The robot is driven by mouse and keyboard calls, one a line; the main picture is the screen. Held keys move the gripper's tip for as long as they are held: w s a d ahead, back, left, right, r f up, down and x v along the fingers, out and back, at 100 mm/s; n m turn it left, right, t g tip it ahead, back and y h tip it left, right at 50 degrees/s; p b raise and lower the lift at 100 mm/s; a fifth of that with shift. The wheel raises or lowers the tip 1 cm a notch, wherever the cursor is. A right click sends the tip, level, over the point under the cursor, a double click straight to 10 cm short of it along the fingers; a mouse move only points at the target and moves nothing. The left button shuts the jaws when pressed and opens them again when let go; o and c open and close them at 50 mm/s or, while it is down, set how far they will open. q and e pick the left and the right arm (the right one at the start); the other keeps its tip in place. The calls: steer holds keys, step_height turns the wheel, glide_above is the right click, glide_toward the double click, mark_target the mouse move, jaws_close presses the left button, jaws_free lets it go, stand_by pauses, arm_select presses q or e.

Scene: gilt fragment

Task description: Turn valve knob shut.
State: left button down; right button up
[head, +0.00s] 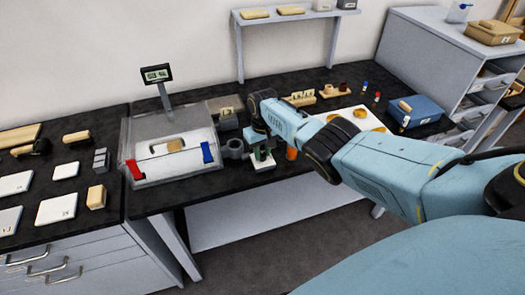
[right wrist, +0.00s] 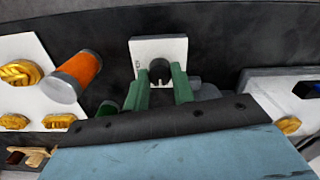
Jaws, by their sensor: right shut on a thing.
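The valve knob (right wrist: 160,69) is small, round and dark, on a square white plate (right wrist: 173,45) in the right wrist view. The plate also shows in the head view (head: 264,166) near the front edge of the black bench. My right gripper (right wrist: 163,82) reaches down to it, its two green fingers on either side of the knob and shut on it. In the head view my right gripper (head: 262,153) stands over the plate and hides the knob. The knob's turn angle cannot be told. My left gripper is not in view.
A white tray (head: 345,115) with gold pieces lies to the right, and a grey ring-shaped part (head: 234,148) to the left. A scale with a display (head: 157,74) and a clear-sided box stand further left.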

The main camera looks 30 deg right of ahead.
mark_target(263, 154)
steer(key=o, duration=1)
steer(key=shift+r, duration=0.1)
steer(key=shift+r, duration=0.3)
step_height(263, 154, up, 13)
steer(key=p, duration=0.3)
steer(key=shift+f, duration=0.2)
